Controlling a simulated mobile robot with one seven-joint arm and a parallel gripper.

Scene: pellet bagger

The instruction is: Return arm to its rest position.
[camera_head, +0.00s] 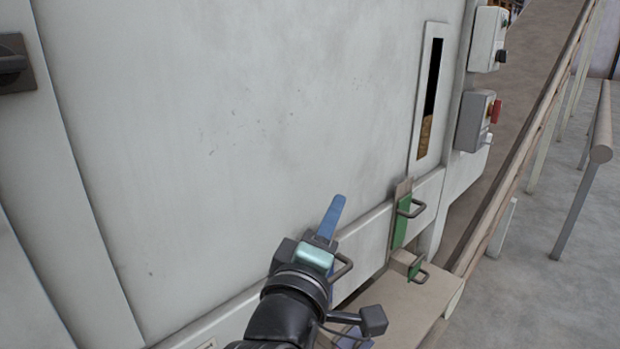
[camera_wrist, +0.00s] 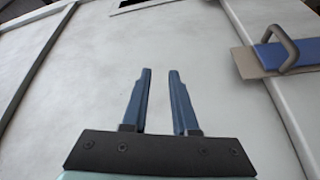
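My gripper (camera_head: 336,204) is in front of the pale machine panel (camera_head: 230,120) in the head view, with its blue fingers pointing up and away. In the wrist view my gripper (camera_wrist: 160,74) has its two blue fingers apart, with only bare panel showing between them. It is open and holds nothing. My arm runs down out of the bottom of the head view. A grey handle (camera_head: 344,267) shows just right of my gripper. In the wrist view a handle on a blue plate (camera_wrist: 272,56) is to the right, apart from the fingers.
Green plates with handles, one upper (camera_head: 402,220) and one lower (camera_head: 415,269), are right of my gripper. Further right are a narrow window (camera_head: 429,100), control boxes (camera_head: 474,122), a sloping conveyor (camera_head: 535,70) and a railing (camera_head: 590,180). Open floor (camera_head: 540,300) lies at lower right.

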